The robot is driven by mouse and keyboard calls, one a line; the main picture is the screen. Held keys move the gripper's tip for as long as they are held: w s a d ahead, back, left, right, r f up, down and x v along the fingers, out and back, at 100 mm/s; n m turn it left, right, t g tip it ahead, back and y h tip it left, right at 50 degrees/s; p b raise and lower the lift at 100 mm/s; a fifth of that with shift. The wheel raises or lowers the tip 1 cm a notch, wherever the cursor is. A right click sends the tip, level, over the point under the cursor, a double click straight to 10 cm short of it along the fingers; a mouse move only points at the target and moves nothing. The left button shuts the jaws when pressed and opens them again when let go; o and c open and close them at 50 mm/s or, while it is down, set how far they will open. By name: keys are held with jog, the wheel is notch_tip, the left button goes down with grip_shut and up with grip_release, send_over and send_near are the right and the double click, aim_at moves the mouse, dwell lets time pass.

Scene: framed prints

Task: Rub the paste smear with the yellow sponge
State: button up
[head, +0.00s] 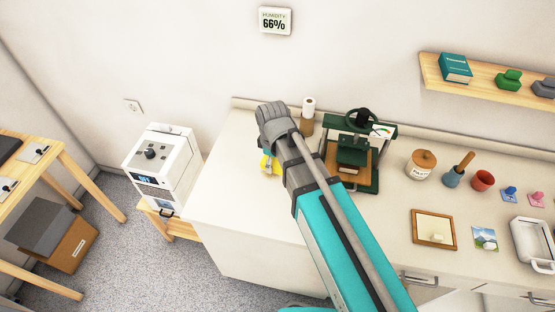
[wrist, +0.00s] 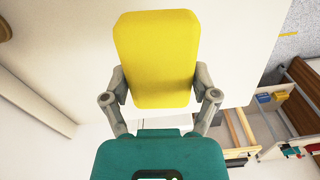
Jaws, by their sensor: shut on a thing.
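The yellow sponge (wrist: 157,55) fills the upper middle of the wrist view, between the two grey fingers of my gripper (wrist: 160,82). My gripper is shut on it. In the head view part of the sponge (head: 270,164) shows at the left end of the white counter, partly hidden by my arm. My gripper there is mostly hidden behind my wrist. I cannot make out the paste smear in either view; my arm or the sponge may cover it. I cannot tell whether the sponge touches the counter.
A lidded jar (head: 423,164), a mortar (head: 454,178), a red cup (head: 483,181) and a wood-framed panel (head: 433,230) are further right. The counter's left end (head: 230,190) is clear.

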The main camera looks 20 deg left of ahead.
jog(key=shift+n, duration=0.9)
jog(key=w, duration=0.1)
jog(key=w+f+b, duration=0.1)
jog(key=w+f, duration=0.1)
jog(key=w, duration=0.1)
jog(key=shift+d, duration=0.3)
